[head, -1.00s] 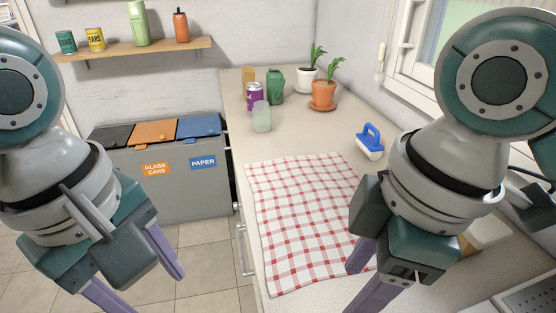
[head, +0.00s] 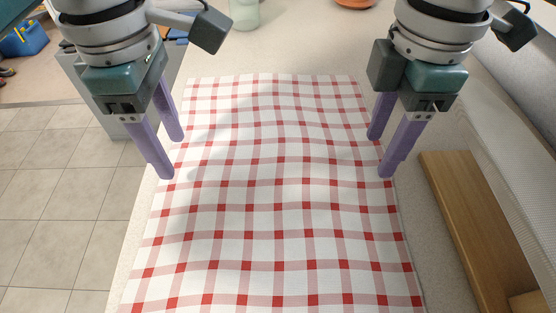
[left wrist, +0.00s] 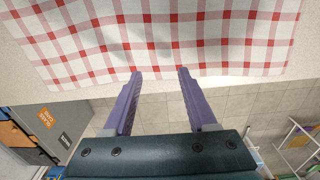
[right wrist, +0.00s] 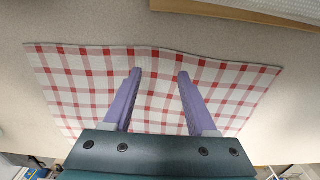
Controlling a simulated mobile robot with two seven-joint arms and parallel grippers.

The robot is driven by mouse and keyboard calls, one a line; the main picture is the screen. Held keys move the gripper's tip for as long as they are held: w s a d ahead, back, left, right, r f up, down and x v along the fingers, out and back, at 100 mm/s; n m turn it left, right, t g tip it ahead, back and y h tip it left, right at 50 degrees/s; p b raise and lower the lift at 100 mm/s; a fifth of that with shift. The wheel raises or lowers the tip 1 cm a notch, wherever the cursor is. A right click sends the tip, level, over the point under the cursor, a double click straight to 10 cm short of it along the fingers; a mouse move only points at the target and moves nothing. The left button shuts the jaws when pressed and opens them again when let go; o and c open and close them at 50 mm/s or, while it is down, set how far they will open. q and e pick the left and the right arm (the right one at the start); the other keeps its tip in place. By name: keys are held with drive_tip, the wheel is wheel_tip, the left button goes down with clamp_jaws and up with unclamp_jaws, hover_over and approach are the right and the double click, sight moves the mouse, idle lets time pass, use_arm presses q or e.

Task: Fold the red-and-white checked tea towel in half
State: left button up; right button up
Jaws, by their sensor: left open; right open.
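The red-and-white checked tea towel (head: 275,190) lies spread out on the counter, slightly wavy, its near end cut off by the head view. My left gripper (head: 172,158) is open and empty at the towel's left edge. In the left wrist view its fingers (left wrist: 159,72) reach toward that edge (left wrist: 160,40). My right gripper (head: 380,157) is open and empty at the towel's right edge. In the right wrist view its fingers (right wrist: 160,73) overlap the towel (right wrist: 90,80). I cannot tell whether any fingertip touches the cloth.
A wooden board (head: 465,225) lies to the right of the towel, beside a pale ribbed surface (head: 510,120). A green translucent jar (head: 244,12) and a terracotta pot (head: 355,3) stand beyond the towel. The counter drops to the tiled floor (head: 70,190) on the left.

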use_arm(q)
drive_tip(key=shift+w+f, duration=0.1)
drive_tip(key=shift+f, duration=1.1)
use_arm(e)
drive_tip(key=shift+w+f, duration=0.1)
drive_tip(key=shift+f, duration=1.05)
drive_tip(key=shift+f, duration=0.1)
use_arm(q)
drive_tip(key=shift+f, duration=0.2)
use_arm(e)
drive_tip(key=shift+f, duration=0.15)
use_arm(q)
drive_tip(key=shift+r, duration=0.1)
drive_tip(key=shift+c, duration=0.4)
use_arm(e)
drive_tip(key=shift+c, duration=0.4)
use_arm(q)
drive_tip(key=c, duration=0.8)
use_arm(e)
drive_tip(key=c, duration=0.8)
use_arm(q)
clamp_jaws()
use_arm(e)
drive_tip(key=shift+d, duration=0.1)
clamp_jaws()
